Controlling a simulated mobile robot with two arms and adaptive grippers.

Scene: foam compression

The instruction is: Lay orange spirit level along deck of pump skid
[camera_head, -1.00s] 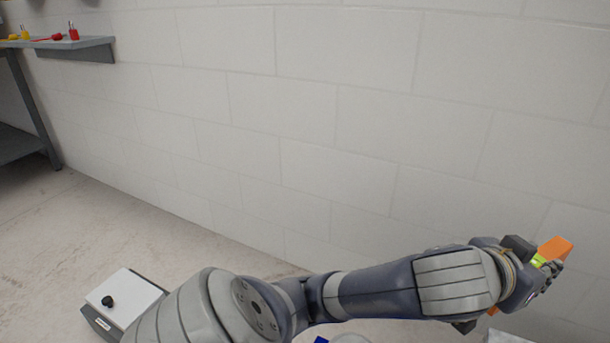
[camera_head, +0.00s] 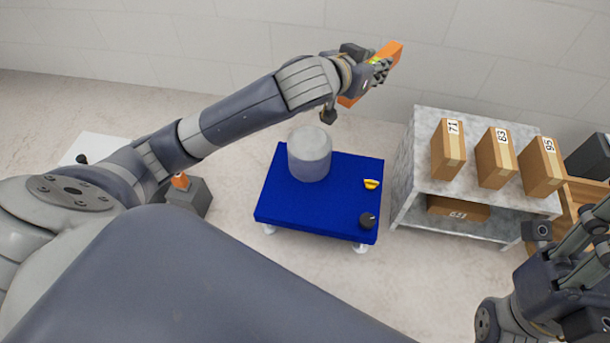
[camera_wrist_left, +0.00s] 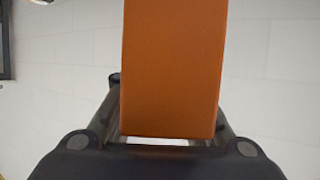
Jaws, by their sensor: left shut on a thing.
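The orange spirit level (camera_head: 389,53) is held in my left gripper (camera_head: 364,78), high up near the back wall. It slants up to the right in the head view, and my fingers hide its middle. In the left wrist view the level (camera_wrist_left: 172,68) stands out from between the fingers. The pump skid (camera_head: 275,195) appears to be the blue wheeled platform, below and left of the gripper. A grey cylinder (camera_head: 310,155) stands on its deck. My right gripper (camera_head: 560,285) is at the lower right, and its finger opening is unclear.
A yellow item (camera_head: 371,184) and black knob (camera_head: 367,220) sit on the deck's right side. A grey shelf (camera_head: 425,115) with several numbered boxes stands to the right. A dark grey box (camera_head: 190,197) stands left of the skid. The deck's front left is clear.

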